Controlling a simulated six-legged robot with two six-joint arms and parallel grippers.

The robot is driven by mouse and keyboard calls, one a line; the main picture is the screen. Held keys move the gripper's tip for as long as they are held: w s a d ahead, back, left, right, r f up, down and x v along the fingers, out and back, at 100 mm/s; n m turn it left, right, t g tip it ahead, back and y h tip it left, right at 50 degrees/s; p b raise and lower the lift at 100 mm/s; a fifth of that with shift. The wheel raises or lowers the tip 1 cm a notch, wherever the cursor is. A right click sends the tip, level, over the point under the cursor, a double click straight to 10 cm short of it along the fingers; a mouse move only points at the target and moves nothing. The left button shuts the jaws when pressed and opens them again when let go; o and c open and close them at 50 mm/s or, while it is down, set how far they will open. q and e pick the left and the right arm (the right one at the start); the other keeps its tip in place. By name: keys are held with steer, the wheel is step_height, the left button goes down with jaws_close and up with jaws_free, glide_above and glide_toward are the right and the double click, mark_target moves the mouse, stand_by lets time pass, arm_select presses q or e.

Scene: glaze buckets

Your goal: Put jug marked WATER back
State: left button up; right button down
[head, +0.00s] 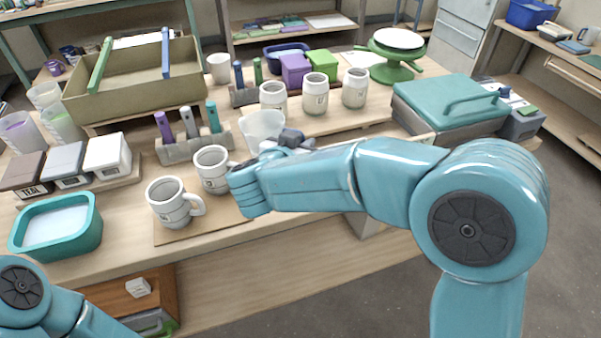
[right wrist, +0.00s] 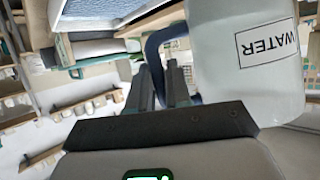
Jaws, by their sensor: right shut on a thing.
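The jug marked WATER (right wrist: 243,65) is whitish, with a dark blue handle (right wrist: 152,45). My right gripper (right wrist: 161,75) is shut on the jug's handle. In the head view the pale jug (head: 262,127) shows just left of my right gripper (head: 290,138), behind my arm. My arm hides part of the jug, and I cannot tell whether its base touches the table. My left arm shows at the lower left; its gripper is out of view.
Two grey-white mugs (head: 170,203) (head: 211,168) stand on a brown board close to my right arm. A holder (head: 195,147) with coloured-handled tools stands left of the jug. Several pale jars (head: 316,95) stand behind it. A teal-lidded box (head: 450,100) is at right.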

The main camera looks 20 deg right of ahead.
steer(key=shift+f, duration=0.8)
step_height(320, 180, down, 5)
steer(key=shift+r+b, duration=0.2)
steer(key=shift+b, duration=0.1)
steer(key=c, duration=1.1)
jaws_free()
steer(key=shift+o, duration=0.2)
steer(key=shift+f+b, duration=0.2)
steer(key=shift+b, duration=0.15)
steer(key=shift+f+b, duration=0.3)
steer(key=shift+b, duration=0.3)
steer(key=v, duration=0.1)
steer(key=p+v, duration=0.1)
steer(key=v, duration=0.1)
steer(key=r+p+v, duration=0.1)
steer(key=shift+w+a, duration=0.1)
steer(key=shift+w, duration=0.05)
steer(key=p+v, duration=0.1)
steer(key=v, duration=1.1)
steer(key=shift+p, duration=0.3)
